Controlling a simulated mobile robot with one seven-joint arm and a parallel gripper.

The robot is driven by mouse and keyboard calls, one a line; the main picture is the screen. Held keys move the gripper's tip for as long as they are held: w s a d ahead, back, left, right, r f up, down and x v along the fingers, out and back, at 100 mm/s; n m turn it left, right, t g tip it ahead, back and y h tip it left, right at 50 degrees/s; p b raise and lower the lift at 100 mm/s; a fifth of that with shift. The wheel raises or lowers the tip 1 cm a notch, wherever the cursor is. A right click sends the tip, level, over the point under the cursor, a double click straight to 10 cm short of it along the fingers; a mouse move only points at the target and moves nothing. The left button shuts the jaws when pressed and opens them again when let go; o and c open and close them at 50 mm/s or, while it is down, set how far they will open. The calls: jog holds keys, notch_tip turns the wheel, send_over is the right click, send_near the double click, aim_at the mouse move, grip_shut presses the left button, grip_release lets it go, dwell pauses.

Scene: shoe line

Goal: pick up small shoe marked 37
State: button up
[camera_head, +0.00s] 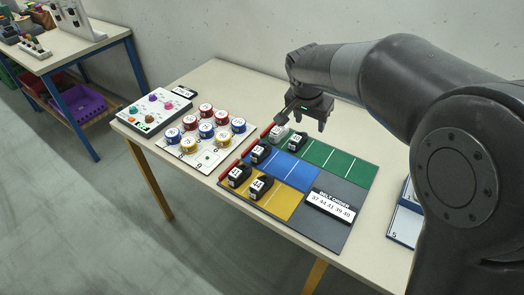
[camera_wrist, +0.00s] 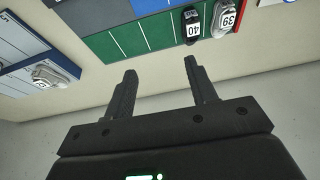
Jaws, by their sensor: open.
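A small grey shoe (camera_wrist: 48,76) lies on a pale blue-lined tray at the left of the wrist view. Its label is turned and too small to read surely; it may be 37. In the head view my arm hides that part of the tray. My gripper (camera_head: 306,116) is open and empty above the back of the table; its spread fingers also show in the wrist view (camera_wrist: 160,68). Between the fingers I see bare table and the green area's edge. The shoe is left of the fingers, apart from them.
The colour board (camera_head: 326,154) holds several numbered shoes; a dark shoe marked 40 (camera_wrist: 192,27) and a grey one marked 39 (camera_wrist: 224,18) stand on green. The belt-order sign (camera_head: 331,206) lies at its front. The tray (camera_head: 402,225) shows beside my arm. Coloured tins (camera_head: 206,130) stand left.

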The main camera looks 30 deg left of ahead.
send_near(260, 147)
jog(key=x, duration=0.5)
jog(key=shift+w+d, duration=0.1)
jog(key=shift+w, duration=0.3)
jog(key=shift+s+x, duration=0.1)
jog(key=shift+x, duration=1.2)
jog(key=shift+s+x, duration=0.15)
jog(key=shift+x, duration=1.15)
jog(key=shift+f, duration=0.1)
jog(key=shift+c, duration=0.5)
jog(key=c, duration=0.7)
jog(key=shift+o, duration=0.2)
